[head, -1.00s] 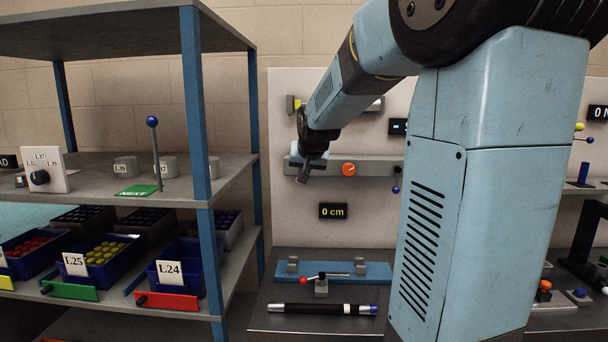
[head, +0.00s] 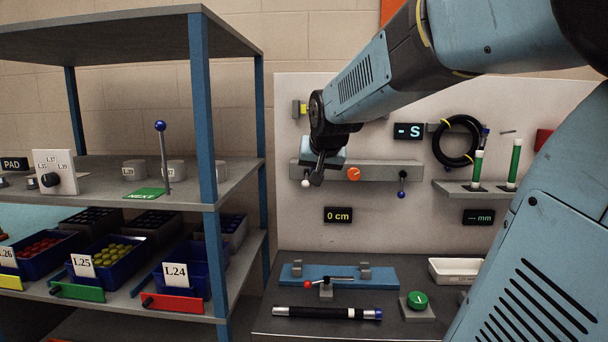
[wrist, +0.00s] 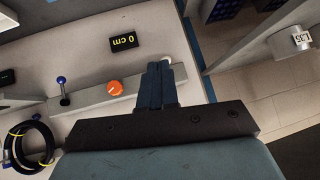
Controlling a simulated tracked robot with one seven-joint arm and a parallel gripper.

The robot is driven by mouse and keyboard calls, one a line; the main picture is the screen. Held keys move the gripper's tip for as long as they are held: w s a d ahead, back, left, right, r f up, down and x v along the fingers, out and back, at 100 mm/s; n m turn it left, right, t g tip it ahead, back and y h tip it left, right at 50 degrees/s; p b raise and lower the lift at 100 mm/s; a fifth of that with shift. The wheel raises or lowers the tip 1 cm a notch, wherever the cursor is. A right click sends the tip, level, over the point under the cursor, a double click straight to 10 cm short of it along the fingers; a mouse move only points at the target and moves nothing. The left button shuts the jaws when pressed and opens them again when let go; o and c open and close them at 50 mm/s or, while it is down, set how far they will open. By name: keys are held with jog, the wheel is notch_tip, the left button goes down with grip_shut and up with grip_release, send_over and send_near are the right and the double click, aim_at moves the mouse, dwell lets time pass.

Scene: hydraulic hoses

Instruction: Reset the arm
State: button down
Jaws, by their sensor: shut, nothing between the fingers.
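My gripper (head: 317,177) is at the end of my arm in the head view, in front of the left end of a grey rail on the white panel. In the wrist view my gripper (wrist: 157,68) shows its two dark fingers together, with nothing held. Beyond the fingertips lies the grey rail (wrist: 92,100) with an orange knob (wrist: 115,88). The same orange knob (head: 353,174) sits right of my gripper in the head view. A white ball (head: 305,183) shows just left of the fingers; I cannot tell whether they touch it.
A shelf (head: 230,190) with bins stands at the left. A black hose coil (head: 457,141) hangs on the panel. On the bench are a blue fixture (head: 340,275), a black tube (head: 325,313), a green button (head: 418,300) and a white tray (head: 455,270).

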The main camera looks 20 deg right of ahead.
dwell(0.4)
jog(key=s+a+f+n+g+y, duration=0.15)
jog(key=s+a+f, duration=0.25)
jog(key=s, duration=0.7)
jog(key=s+a+f+n+g, duration=0.25)
jog(key=s+a+f, duration=0.2)
jog(key=s, duration=0.55)
jog(key=w+d+r+n, duration=0.3)
jog(key=w+r, duration=0.1)
jog(key=w, duration=0.5)
jog(key=w+d+r+n+t, duration=0.1)
jog(key=w+d+r+n, duration=0.3)
jog(key=w, duration=0.5)
jog(key=w+d+r+n, duration=0.3)
jog(key=w+r, duration=0.2)
jog(key=w, duration=0.4)
jog(key=w+d+r+x, duration=0.1)
jog(key=w+x, duration=0.1)
jog(key=x, duration=1)
jog(key=shift+d, duration=0.25)
jog(key=shift+f+y, duration=0.1)
jog(key=shift+y, duration=0.15)
